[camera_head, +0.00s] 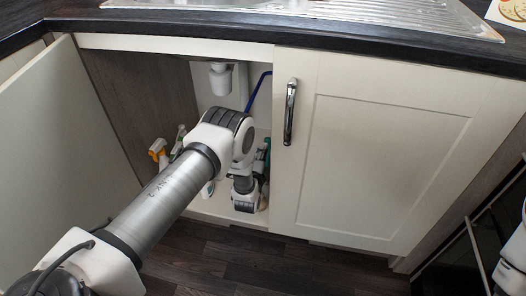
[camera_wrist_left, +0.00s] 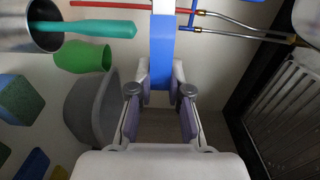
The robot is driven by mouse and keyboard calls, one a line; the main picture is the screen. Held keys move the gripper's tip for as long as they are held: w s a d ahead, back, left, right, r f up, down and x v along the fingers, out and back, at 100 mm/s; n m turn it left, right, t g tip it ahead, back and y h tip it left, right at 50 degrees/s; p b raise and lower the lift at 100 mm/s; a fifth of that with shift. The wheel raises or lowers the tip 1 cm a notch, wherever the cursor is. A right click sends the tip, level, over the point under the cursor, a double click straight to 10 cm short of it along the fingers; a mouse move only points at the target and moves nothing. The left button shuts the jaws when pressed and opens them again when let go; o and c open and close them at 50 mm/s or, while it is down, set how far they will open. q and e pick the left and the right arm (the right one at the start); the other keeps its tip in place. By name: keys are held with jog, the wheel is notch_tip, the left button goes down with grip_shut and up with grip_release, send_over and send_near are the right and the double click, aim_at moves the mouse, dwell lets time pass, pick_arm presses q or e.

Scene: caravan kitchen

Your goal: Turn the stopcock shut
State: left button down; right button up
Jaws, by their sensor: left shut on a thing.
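In the left wrist view, a flat blue lever (camera_wrist_left: 162,42), which looks like the stopcock's handle, runs down the picture to my fingers. It lies across the line of the thin red and blue pipes. My left gripper (camera_wrist_left: 161,78) has its two fingers on either side of the lever's near end and is shut on it. The valve body is not clear to see. In the head view my left arm reaches into the open cupboard under the sink; its wrist hides the fingers and the stopcock. My right gripper is not in view.
The left cupboard door (camera_head: 62,150) stands open; the right door (camera_head: 385,150) is shut. Bottles (camera_head: 158,153) stand inside at the left. In the wrist view a metal pot (camera_wrist_left: 30,32), a green cup (camera_wrist_left: 82,57) and a grey tub (camera_wrist_left: 88,105) lie left, and a ribbed grey panel (camera_wrist_left: 285,110) right.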

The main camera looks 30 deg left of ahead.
pick_arm(q)
jog(key=c, duration=1.1)
grip_release()
jog(key=v, duration=1.2)
